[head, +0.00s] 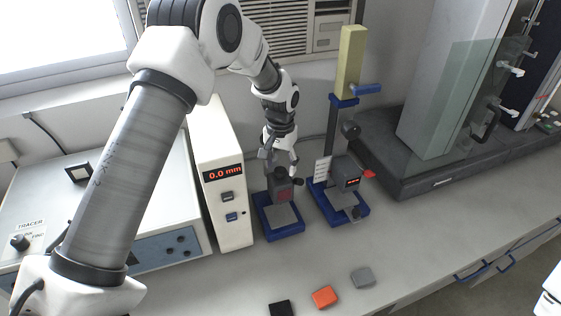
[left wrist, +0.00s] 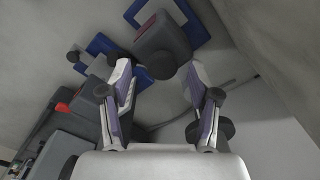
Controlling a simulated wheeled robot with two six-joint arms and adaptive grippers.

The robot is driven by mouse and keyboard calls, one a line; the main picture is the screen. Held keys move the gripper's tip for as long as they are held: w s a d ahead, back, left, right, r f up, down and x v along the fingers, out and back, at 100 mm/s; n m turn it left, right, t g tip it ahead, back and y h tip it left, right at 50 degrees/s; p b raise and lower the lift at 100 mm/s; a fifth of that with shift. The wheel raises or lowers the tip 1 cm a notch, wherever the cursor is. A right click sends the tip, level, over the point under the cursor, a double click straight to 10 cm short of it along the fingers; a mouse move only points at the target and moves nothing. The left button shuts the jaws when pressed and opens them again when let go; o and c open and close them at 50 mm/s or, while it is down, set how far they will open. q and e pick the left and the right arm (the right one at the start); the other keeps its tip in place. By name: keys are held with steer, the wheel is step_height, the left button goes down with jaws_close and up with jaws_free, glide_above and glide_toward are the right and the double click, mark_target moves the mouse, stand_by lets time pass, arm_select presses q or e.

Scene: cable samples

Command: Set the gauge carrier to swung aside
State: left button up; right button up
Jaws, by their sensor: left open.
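The gauge carrier appears to be the dark grey block (head: 283,190) with a black knob, standing over a blue-edged base plate (head: 269,235) in the head view. In the left wrist view the dark block (left wrist: 163,38) shows ahead, its round black knob facing the fingertips. My left gripper (head: 280,164) reaches down from above, close to the block. In the left wrist view its two fingers (left wrist: 158,75) are apart with nothing clamped between them. I cannot tell whether a finger touches the block.
Close on the right stands a second blue stand (head: 343,102) with a yellow top and a small red display. A white box reading 0.0 mm (head: 221,205) is on the left. Black (head: 281,308), orange (head: 325,297) and grey (head: 362,277) blocks lie at the front.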

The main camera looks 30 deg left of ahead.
arm_select(q)
steer(key=shift+w+a+f, duration=0.2)
steer(key=shift+w+f, duration=0.1)
steer(key=shift+f, duration=0.3)
steer(key=shift+w+a+f, duration=0.15)
steer(key=shift+w+f, duration=0.1)
steer(key=shift+f, duration=0.3)
steer(key=shift+s+d+r, duration=0.1)
steer(key=shift+s, duration=0.05)
steer(key=shift+s+d+r, duration=0.1)
steer(key=shift+s+r, duration=0.05)
steer(key=c, duration=0.4)
jaws_close()
arm_select(e)
steer(key=shift+w+r, duration=0.2)
